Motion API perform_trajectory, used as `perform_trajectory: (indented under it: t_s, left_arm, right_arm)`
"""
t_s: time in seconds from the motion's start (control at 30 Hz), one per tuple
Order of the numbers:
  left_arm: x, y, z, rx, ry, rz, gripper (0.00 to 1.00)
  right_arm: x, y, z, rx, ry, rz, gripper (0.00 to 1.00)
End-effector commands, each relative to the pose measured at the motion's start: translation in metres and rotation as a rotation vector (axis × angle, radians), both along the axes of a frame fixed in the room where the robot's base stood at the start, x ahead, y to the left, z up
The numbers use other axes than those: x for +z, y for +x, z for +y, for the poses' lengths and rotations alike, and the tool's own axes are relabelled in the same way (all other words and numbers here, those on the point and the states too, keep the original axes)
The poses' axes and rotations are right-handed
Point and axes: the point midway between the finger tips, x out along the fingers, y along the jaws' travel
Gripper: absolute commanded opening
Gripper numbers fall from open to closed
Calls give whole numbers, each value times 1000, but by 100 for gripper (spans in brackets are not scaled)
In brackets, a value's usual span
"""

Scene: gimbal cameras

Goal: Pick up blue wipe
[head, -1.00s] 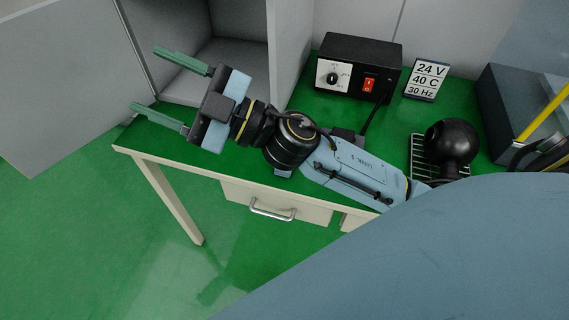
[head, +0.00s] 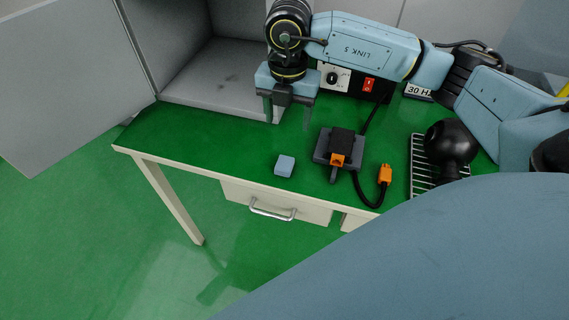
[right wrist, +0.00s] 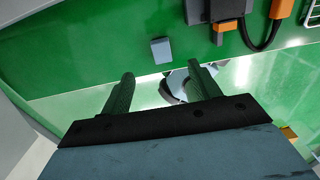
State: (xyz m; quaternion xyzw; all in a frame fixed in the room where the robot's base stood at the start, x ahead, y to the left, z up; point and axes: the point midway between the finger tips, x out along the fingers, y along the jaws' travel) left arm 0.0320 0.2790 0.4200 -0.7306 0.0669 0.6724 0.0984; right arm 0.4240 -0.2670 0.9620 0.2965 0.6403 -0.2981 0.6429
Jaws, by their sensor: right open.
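The blue wipe (head: 285,165) is a small light-blue block lying on the green tabletop near its front edge. It also shows in the right wrist view (right wrist: 161,50), just beyond the fingertips and roughly in line with the gap between them. My right gripper (head: 287,114) is open and empty, with its fingers pointing down. In the head view it is behind the wipe and apart from it, near the grey cabinet. Its two green fingers also show in the right wrist view (right wrist: 161,78). My left gripper is not in view.
A dark device with an orange plug (head: 337,150) and a cable with an orange connector (head: 385,174) lie right of the wipe. A black power box (head: 375,86) is partly behind my arm. A grey open cabinet (head: 205,75) stands back left. The tabletop left of the wipe is clear.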

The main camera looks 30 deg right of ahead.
Motion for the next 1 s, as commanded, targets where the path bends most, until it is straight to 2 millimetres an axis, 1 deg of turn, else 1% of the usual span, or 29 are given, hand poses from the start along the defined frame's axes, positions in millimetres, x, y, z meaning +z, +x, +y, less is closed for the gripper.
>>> perform_trajectory:
  t_s: [0.03, 0.2, 0.3, 0.4, 0.57, 0.63, 0.9, 1.0]
  left_arm:
    - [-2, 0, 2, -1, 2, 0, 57]
    - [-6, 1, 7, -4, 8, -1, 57]
    - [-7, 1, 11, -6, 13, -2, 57]
    - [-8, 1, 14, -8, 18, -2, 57]
    - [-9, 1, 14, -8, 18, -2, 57]
    - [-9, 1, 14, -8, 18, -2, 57]
    - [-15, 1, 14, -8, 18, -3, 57]
    - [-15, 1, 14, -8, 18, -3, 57]
  right_arm:
    - [-10, -1, -1, -2, -5, 5, 62]
    - [-45, -2, 0, 1, -1, 7, 62]
    - [-61, -1, 1, 1, 0, 6, 62]
    - [-71, -1, 1, 3, 2, 4, 62]
    - [-78, -1, 2, 4, 2, 2, 62]
    - [-83, -2, 3, 4, 3, 4, 62]
    - [-122, -4, 6, 4, 3, 5, 62]
    - [-127, -4, 6, 5, 3, 3, 62]
